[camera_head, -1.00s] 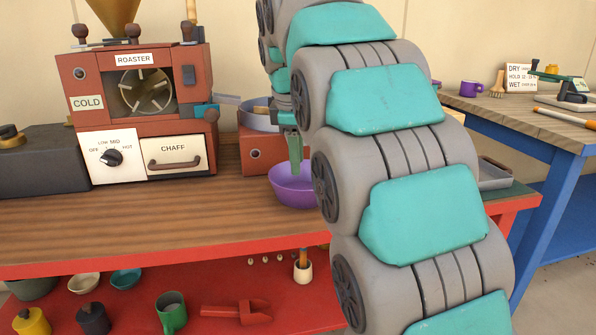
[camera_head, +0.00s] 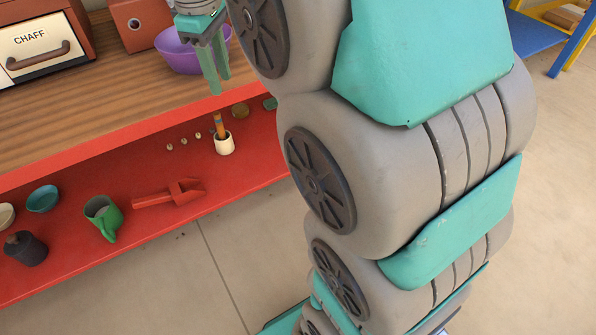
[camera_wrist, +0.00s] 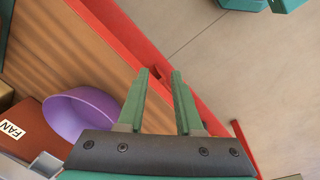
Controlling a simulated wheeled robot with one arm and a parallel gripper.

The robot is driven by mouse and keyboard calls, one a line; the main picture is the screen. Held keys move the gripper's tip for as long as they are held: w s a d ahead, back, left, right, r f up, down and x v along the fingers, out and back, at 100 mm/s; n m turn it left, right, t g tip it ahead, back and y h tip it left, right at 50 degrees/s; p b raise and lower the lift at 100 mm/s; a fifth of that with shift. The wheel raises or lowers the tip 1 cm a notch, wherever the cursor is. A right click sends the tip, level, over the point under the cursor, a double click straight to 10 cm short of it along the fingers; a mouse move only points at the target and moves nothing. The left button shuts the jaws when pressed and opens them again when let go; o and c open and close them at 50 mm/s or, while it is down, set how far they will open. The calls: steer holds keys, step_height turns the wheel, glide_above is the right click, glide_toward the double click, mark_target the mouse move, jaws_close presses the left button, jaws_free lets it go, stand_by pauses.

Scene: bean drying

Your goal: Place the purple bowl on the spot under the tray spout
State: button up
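The purple bowl (camera_head: 178,52) sits upright on the wooden bench top, in front of a red-brown box, at the top of the head view. It also shows in the wrist view (camera_wrist: 78,112), left of my fingers. My gripper (camera_head: 216,84) is in front of the bowl near the bench's front edge, pointing down. In the wrist view its two green fingers (camera_wrist: 161,85) are apart with nothing between them, and they are clear of the bowl. The tray spout and the spot under it are not clearly visible now.
The roaster's chaff drawer (camera_head: 40,45) is at the upper left. The red lower shelf (camera_head: 70,240) holds a green mug (camera_head: 103,215), a red scoop (camera_head: 170,193), a white cup (camera_head: 224,144) and a dark pot (camera_head: 25,250). The bench top left of the bowl is clear.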

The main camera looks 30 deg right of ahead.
steer(key=s+f+m+g, duration=0.1)
steer(key=s+f+m, duration=0.3)
steer(key=s+f, duration=0.5)
steer(key=s+f+m+g+y, duration=0.1)
steer(key=s+f+m, duration=0.3)
steer(key=s+f, duration=0.6)
steer(key=s+g, duration=0.1)
steer(key=s, duration=0.6)
